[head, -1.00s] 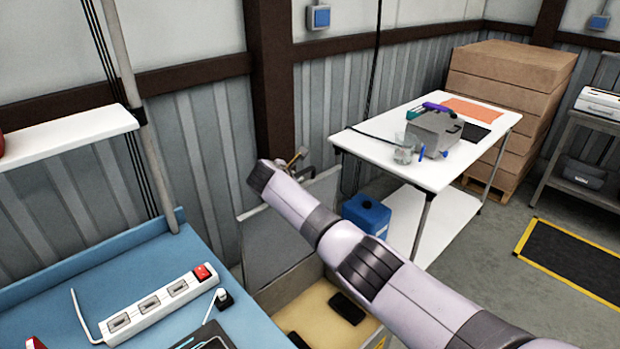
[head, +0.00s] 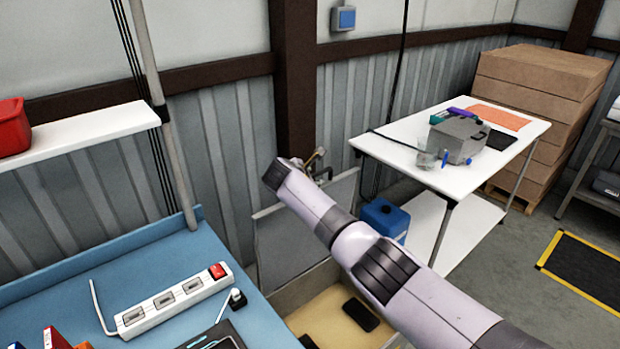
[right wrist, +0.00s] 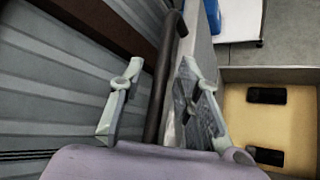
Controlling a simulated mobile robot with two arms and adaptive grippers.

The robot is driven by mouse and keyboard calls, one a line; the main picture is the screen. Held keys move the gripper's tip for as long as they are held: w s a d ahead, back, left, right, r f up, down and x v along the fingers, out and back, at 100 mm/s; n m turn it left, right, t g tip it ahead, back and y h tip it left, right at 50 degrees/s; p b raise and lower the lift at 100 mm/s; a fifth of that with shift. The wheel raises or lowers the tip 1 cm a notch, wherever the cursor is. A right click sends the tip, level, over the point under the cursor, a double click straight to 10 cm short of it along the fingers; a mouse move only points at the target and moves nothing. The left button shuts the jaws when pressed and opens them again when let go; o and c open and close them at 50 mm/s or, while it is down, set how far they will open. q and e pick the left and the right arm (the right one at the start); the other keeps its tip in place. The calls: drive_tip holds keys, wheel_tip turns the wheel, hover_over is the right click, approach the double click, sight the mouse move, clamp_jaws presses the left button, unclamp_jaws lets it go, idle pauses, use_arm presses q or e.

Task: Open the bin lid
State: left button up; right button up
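The bin (head: 330,312) stands on the floor beyond the blue bench, with a tan inside. Its grey lid (head: 285,250) stands up steeply at the back, near the corrugated wall. My right gripper (head: 318,165) is at the lid's top edge, partly hidden behind my arm. In the right wrist view, my right gripper (right wrist: 158,105) has its fingers apart. A dark bar (right wrist: 166,75), possibly the lid's handle, runs between them; I cannot tell whether they touch it. The bin's tan floor (right wrist: 290,125) shows at right. My left gripper is not in view.
Dark blocks (head: 361,314) lie in the bin. A blue container (head: 384,217) stands beside it. A white table (head: 385,150) with a grey device is behind at right. The blue bench (head: 130,265) holds a power strip (head: 170,300). Floor at right is partly free.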

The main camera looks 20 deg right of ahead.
drive_tip(key=shift+a, duration=0.1)
drive_tip(key=v, duration=1.1)
drive_tip(key=shift+s+r, duration=0.25)
drive_tip(key=shift+s, duration=0.05)
drive_tip(key=shift+a, duration=0.15)
